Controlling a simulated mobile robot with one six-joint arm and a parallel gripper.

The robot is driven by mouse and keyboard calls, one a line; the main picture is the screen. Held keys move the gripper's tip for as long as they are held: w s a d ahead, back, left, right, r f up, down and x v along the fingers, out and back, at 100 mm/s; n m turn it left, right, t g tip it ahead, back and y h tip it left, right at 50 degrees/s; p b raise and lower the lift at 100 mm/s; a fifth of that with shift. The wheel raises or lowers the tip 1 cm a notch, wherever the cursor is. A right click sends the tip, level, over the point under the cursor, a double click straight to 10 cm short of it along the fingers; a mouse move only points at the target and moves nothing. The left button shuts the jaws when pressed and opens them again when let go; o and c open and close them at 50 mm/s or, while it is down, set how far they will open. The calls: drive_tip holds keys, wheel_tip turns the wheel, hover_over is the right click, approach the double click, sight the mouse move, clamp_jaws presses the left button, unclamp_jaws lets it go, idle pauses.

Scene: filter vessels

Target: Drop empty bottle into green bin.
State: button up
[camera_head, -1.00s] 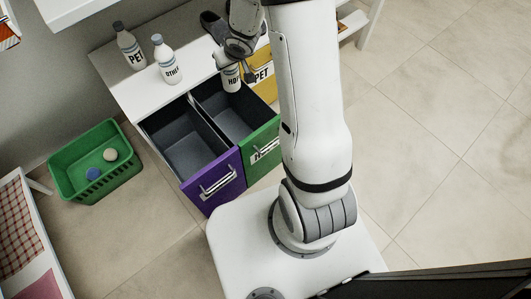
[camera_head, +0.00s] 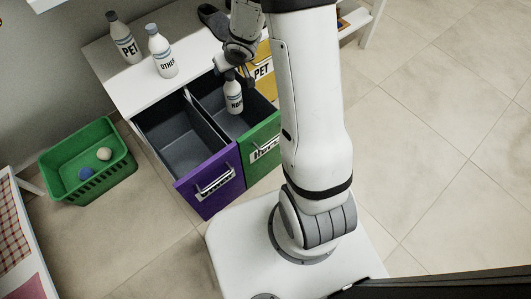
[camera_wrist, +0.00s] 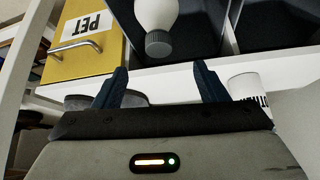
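A white bottle (camera_head: 233,97) with a dark cap and a dark-lettered label hangs upright over the open green-fronted bin (camera_head: 262,140), within its opening. My gripper (camera_head: 228,68) is just above the bottle. In the wrist view the fingers of my gripper (camera_wrist: 160,70) are spread wide apart. The bottle (camera_wrist: 156,14) shows there beyond the fingertips, grey cap toward me, with no finger touching it. I cannot tell whether its base touches the bin floor.
The open purple-fronted bin (camera_head: 211,190) is left of the green one. A yellow-fronted PET drawer (camera_head: 263,70) is to the right. A PET bottle (camera_head: 122,40) and an OTHER bottle (camera_head: 162,54) stand on the white top. A green basket (camera_head: 60,185) with two balls stands on the floor.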

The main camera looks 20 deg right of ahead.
drive_tip(key=shift+o, duration=1.2)
drive_tip(key=p+v, duration=0.5)
drive_tip(key=v, duration=0.2)
drive_tip(key=shift+s+r, duration=0.25)
drive_tip(key=shift+r, duration=0.1)
